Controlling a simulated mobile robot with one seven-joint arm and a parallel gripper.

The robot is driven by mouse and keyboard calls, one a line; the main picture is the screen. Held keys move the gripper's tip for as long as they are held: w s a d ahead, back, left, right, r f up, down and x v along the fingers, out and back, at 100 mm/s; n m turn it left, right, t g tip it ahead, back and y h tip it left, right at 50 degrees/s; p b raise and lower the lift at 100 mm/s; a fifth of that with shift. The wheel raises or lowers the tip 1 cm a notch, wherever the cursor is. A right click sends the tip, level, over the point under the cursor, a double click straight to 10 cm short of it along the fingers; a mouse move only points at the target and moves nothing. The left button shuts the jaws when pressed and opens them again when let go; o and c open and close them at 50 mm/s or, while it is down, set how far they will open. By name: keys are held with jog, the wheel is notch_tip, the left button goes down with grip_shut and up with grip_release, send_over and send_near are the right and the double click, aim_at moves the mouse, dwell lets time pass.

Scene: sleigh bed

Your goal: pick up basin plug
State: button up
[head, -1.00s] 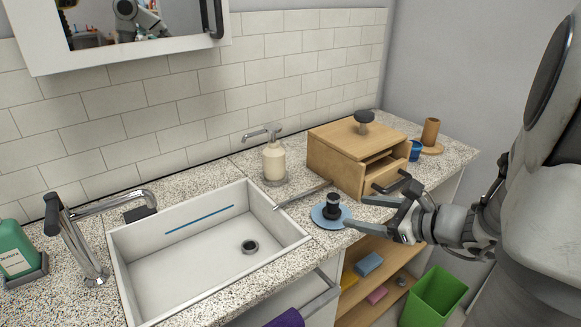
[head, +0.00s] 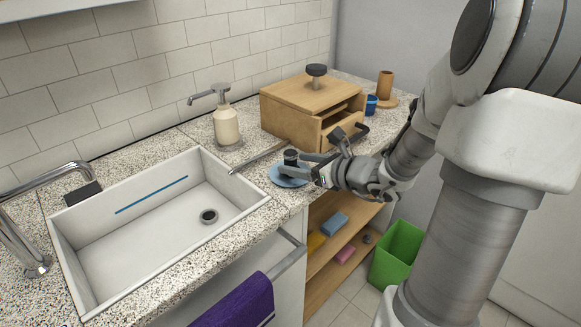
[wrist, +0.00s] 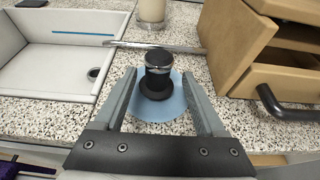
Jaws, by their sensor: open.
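The basin plug (wrist: 158,72), black with a grey band, stands upright on a round blue mat (wrist: 142,108) on the speckled counter. It also shows in the head view (head: 291,158), right of the sink. My gripper (wrist: 160,82) is open, with one finger on each side of the plug in the wrist view. The fingers look apart from the plug, with a gap on both sides. In the head view my gripper (head: 305,166) reaches in from the right, and its fingers partly hide the mat.
The white sink (head: 150,235) lies to the left, with a drain hole. A metal bar (head: 257,157) lies behind the plug. A soap dispenser (head: 226,125) and a wooden box (head: 300,110) with an open drawer stand close behind. A green bin (head: 397,255) is below.

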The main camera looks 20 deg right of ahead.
jog(key=shift+a+r+b+x, duration=0.15)
jog(key=shift+b+x, duration=0.35)
jog(key=shift+x, duration=0.85)
jog(key=shift+a+r+b+x, duration=0.15)
jog(key=shift+b+x, duration=0.3)
jog(key=shift+x, duration=0.9)
jog(key=shift+d, duration=0.1)
grip_shut()
